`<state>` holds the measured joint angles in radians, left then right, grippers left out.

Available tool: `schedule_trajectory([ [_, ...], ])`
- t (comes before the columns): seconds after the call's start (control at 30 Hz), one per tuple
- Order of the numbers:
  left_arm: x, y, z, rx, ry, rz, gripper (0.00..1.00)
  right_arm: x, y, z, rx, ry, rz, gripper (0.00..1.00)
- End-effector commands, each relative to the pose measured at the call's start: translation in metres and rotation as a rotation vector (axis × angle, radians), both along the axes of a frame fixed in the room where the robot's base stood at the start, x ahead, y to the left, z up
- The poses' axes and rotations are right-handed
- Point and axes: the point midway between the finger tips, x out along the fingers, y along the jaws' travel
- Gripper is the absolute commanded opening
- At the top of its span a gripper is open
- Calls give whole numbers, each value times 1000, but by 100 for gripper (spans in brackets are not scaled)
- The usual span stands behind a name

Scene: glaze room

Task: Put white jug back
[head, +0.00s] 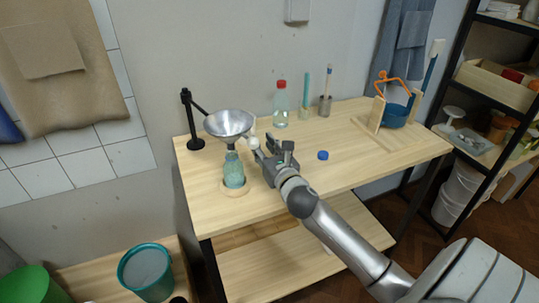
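My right gripper (272,155) is over the left part of the wooden table, just right of a metal funnel (229,123). A small white rounded thing (254,143) shows at its fingertips. It may be the white jug, but it is partly hidden and too small to be sure. I cannot tell whether the fingers are closed on it. My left gripper is not in view.
On the table (340,155) are a blue cap (323,155), a clear red-capped bottle (281,104), a black stand (192,120) and a wooden rack with a blue container (396,114). The table's middle is mostly clear. A dark shelf (490,150) stands right; a teal bucket (147,270) stands lower left.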

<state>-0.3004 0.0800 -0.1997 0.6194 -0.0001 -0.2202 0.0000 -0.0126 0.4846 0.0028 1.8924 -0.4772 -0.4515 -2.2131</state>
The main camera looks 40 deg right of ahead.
Motion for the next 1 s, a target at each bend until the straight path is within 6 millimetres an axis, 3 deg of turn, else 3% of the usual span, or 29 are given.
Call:
schedule_trajectory([
  [0.1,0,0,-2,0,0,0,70,-19,5,-1,0,1,2,30],
  [0.33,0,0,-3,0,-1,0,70,-38,8,0,0,0,1,30],
  [1.0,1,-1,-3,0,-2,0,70,-41,9,0,0,-1,0,30],
])
